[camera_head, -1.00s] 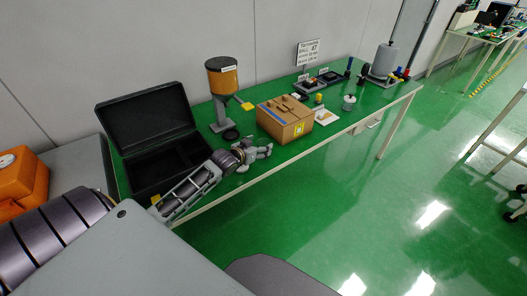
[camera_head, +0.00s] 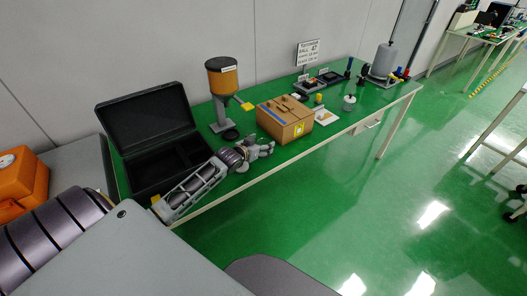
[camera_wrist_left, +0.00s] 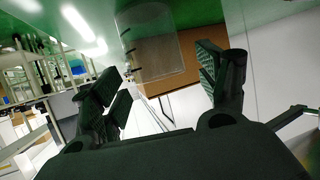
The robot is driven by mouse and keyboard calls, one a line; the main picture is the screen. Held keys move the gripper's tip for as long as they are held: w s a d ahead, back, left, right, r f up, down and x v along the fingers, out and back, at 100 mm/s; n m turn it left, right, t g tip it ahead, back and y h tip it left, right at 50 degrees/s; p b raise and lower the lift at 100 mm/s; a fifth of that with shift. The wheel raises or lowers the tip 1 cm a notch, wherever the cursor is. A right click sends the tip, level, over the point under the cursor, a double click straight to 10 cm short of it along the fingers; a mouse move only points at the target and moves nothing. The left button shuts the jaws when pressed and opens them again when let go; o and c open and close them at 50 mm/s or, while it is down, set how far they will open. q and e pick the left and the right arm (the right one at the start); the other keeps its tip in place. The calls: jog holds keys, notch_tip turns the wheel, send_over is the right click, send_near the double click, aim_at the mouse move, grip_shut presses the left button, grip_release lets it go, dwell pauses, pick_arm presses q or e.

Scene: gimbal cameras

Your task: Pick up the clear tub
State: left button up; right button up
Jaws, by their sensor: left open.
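A clear, see-through tub (camera_wrist_left: 152,42) shows in the left wrist view, ahead of the gap between my fingers, with the brown box behind it. My left gripper (camera_wrist_left: 155,90) is open and nothing is between its fingertips. In the head view the left gripper (camera_head: 268,145) is at the table's front edge, just in front of the cardboard box. I cannot make out the tub in the head view; the gripper may hide it. My right gripper is not in view.
The cardboard box (camera_head: 284,119) stands close behind the gripper. A small pale-lidded container (camera_head: 349,103) and black trays (camera_head: 330,78) are right. The green floor in front is clear.

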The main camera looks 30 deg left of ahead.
pick_arm(q)
jog(key=shift+x, duration=0.9)
jog(key=shift+w, duration=0.15)
jog(key=c, duration=0.4)
jog(key=shift+c, duration=1.3)
jog(key=c, duration=0.5)
jog(key=shift+c, duration=0.4)
jog(key=shift+r, duration=0.5)
notch_tip(320, 180, up, 9)
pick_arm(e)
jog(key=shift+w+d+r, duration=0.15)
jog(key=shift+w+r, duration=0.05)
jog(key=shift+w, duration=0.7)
